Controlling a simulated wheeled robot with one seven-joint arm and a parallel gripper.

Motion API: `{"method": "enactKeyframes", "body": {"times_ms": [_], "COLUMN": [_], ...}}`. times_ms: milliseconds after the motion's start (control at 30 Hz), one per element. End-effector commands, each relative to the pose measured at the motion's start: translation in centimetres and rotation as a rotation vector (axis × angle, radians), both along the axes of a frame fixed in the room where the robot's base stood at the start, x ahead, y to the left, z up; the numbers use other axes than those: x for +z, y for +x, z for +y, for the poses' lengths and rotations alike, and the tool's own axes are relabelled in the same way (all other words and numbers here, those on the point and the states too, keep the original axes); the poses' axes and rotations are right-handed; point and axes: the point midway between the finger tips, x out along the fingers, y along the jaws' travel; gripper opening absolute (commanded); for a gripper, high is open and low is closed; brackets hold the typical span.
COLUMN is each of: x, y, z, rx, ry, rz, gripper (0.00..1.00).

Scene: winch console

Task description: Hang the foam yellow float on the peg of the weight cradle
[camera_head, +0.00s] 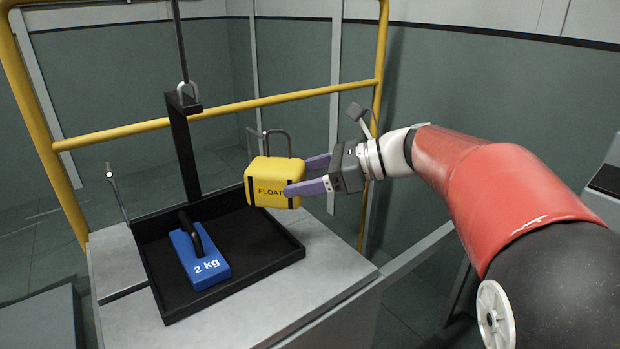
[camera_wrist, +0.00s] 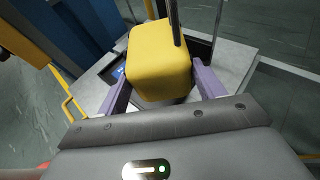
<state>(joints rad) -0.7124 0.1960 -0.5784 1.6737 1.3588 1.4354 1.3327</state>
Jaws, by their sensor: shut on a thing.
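The yellow float (camera_head: 272,182), a rounded block marked "FLOAT" with dark bands and a grey loop handle on top, is held in the air above the right back part of the black tray. My gripper (camera_head: 297,175) is shut on its sides, with one purple finger on each. The float (camera_wrist: 160,62) also fills the space between the fingers in the wrist view. The weight cradle is a black tray with a black upright post (camera_head: 185,150), hung by a ring and rod. I cannot clearly make out its peg; the float may hide it.
A blue "2 kg" weight (camera_head: 200,260) with a dark handle lies in the tray. A thin metal rod (camera_head: 117,192) stands at the left of the grey console (camera_head: 335,255). Yellow railing (camera_head: 225,110) runs behind. The tray's right part is bare.

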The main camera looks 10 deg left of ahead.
Motion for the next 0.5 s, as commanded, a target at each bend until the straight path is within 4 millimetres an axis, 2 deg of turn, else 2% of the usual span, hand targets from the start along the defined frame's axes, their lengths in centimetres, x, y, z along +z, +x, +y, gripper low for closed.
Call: {"method": "enactKeyframes", "body": {"times_ms": [500], "x": [-0.1], "y": [1.7], "z": [2.0], "rx": [0.000], "ry": [0.002], "rz": [-0.001], "gripper": [0.48]}}
